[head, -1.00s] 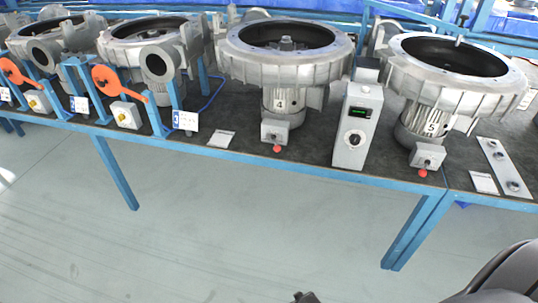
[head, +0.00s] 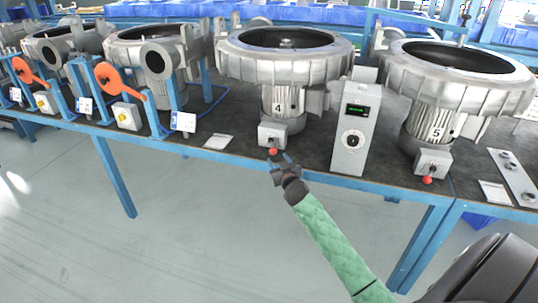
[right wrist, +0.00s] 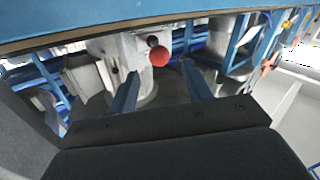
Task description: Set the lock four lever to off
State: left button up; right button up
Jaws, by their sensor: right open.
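Blower number 4 (head: 281,102) stands on the bench with a small grey switch box (head: 272,133) at its front. A small lever with a red ball (head: 273,151) points down at the box's lower front. My right gripper (head: 280,160) is just below and in front of the red ball, its arm reaching up from the lower right. In the right wrist view its two blue fingers (right wrist: 160,88) are spread apart with nothing between them. The red ball (right wrist: 158,56) shows beyond the fingers, near the middle. I cannot tell if they touch. My left gripper is not in view.
Blower number 5 (head: 435,125) has a similar switch box (head: 432,163) with a red ball. A grey control box (head: 354,135) stands right of blower 4. Orange levers (head: 117,79) are at left. The floor (head: 200,240) in front is clear.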

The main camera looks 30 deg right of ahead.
aim_at(274, 153)
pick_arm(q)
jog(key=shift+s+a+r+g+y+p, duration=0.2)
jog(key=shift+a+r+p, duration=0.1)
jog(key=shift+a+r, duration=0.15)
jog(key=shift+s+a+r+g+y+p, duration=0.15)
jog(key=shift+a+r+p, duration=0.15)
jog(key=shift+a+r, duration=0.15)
pick_arm(e)
jog(key=shift+x, duration=3.45)
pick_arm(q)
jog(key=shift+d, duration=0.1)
pick_arm(e)
jog(key=shift+f, duration=0.1)
grip_shut()
